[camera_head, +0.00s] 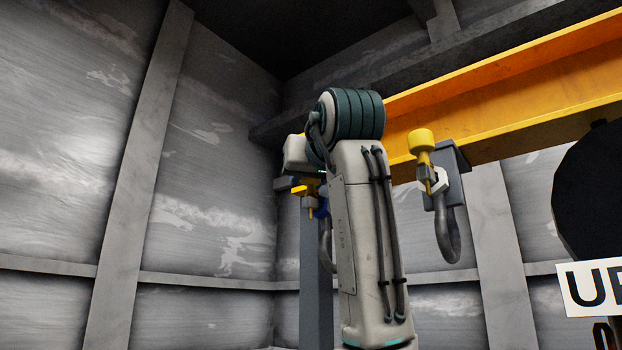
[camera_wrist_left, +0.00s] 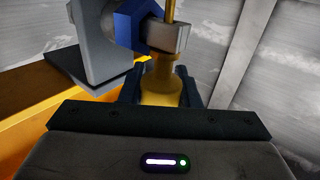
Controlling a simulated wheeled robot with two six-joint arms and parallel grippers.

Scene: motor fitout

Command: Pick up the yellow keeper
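A yellow keeper, a knob with a thin stem, shows in the left wrist view (camera_wrist_left: 161,82) between the two dark fingers of my left gripper (camera_wrist_left: 160,88). Its stem passes a grey block beside a blue hex part (camera_wrist_left: 134,25). I cannot tell whether the fingers touch the knob. In the head view my left gripper (camera_head: 298,186) is at this keeper, which is mostly hidden behind my left arm. A second yellow keeper (camera_head: 421,140) stands upright to the right, by a white hex part (camera_head: 438,180), with no gripper near it. My right gripper is not in view.
An orange beam (camera_head: 500,85) crosses the upper right. A grey bracket with a curved hook (camera_head: 449,225) hangs below it. A grey post (camera_head: 314,290) stands behind my left arm. A dark round shape (camera_head: 595,190) and a white sign (camera_head: 595,288) are at the right edge.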

